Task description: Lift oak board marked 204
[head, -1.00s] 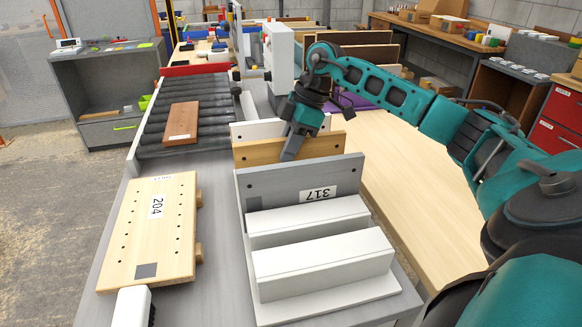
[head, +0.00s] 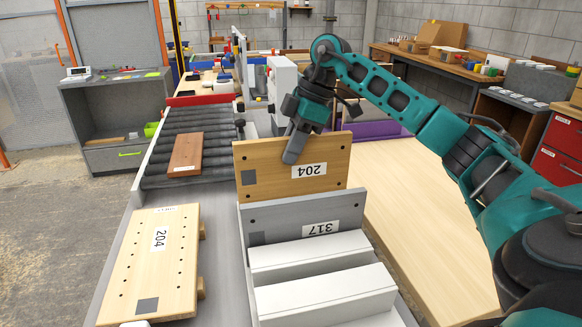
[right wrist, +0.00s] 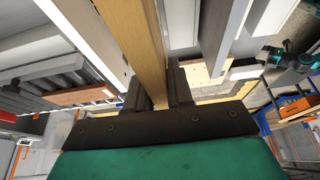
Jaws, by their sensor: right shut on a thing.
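The oak board marked 204 (head: 263,178) stands upright in the head view, its label upside down, with most of its face showing above the grey board marked 317 (head: 276,217). My right gripper (head: 293,155) is shut on the oak board's top edge, left of the label. In the right wrist view the oak board (right wrist: 150,45) runs between the dark fingers (right wrist: 154,92). The oak board's lower edge is hidden behind the grey board. My left gripper does not show in the head view.
A pale drilled board (head: 145,270), also labelled 204, lies on the left of the bench. White blocks (head: 310,255) stand in front of the grey board. A brown board (head: 186,154) lies on the rollers (head: 211,150). The pale table (head: 400,190) to the right is clear.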

